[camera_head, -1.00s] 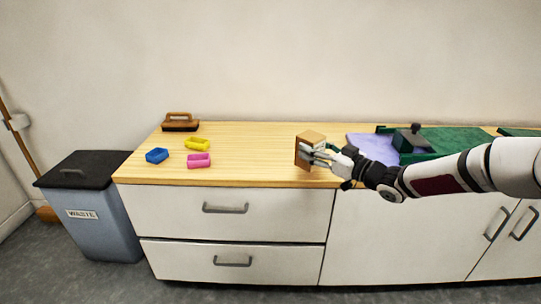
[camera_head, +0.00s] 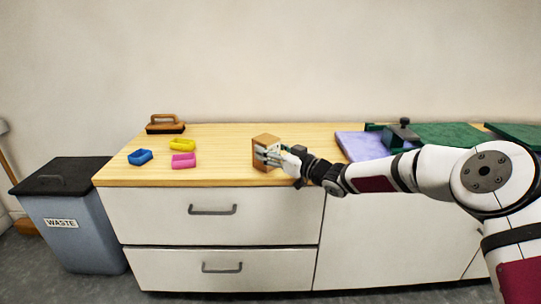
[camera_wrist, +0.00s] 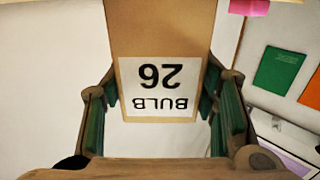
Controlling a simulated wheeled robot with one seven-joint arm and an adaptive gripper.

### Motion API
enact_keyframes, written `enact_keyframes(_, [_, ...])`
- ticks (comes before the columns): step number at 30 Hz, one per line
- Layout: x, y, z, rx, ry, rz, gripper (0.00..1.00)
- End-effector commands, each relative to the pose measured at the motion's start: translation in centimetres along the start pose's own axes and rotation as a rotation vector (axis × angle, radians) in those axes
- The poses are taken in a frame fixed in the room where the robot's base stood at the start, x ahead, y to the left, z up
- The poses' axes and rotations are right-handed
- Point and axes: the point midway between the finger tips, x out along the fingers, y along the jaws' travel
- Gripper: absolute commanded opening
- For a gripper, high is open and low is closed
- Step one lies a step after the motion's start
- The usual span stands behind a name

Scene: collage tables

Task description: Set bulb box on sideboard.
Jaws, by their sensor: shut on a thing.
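The bulb box (camera_head: 264,146) is a brown carton, upright over the wooden top of the sideboard (camera_head: 225,172), right of the coloured trays. My gripper (camera_head: 268,155) comes from the right and is shut on it. In the wrist view, the bulb box (camera_wrist: 160,30) stands between both fingers, and its white label reads "BULB 26" upside down. I cannot tell whether the underside of the box touches the sideboard top or hangs just above it.
A purple mat (camera_head: 358,147) and a dark green tool (camera_head: 402,133) lie right. A waste bin (camera_head: 70,220) stands left of the sideboard. Bare wood surrounds the box.

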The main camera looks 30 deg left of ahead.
Motion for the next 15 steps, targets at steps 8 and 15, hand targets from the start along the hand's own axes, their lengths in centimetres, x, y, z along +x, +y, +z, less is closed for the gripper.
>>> enact_keyframes(8, [-0.03,0.04,0.04,-0.001,0.0,0.001,0.25])
enact_keyframes(15, [-0.03,0.03,0.08,-0.001,-0.001,0.001,0.74])
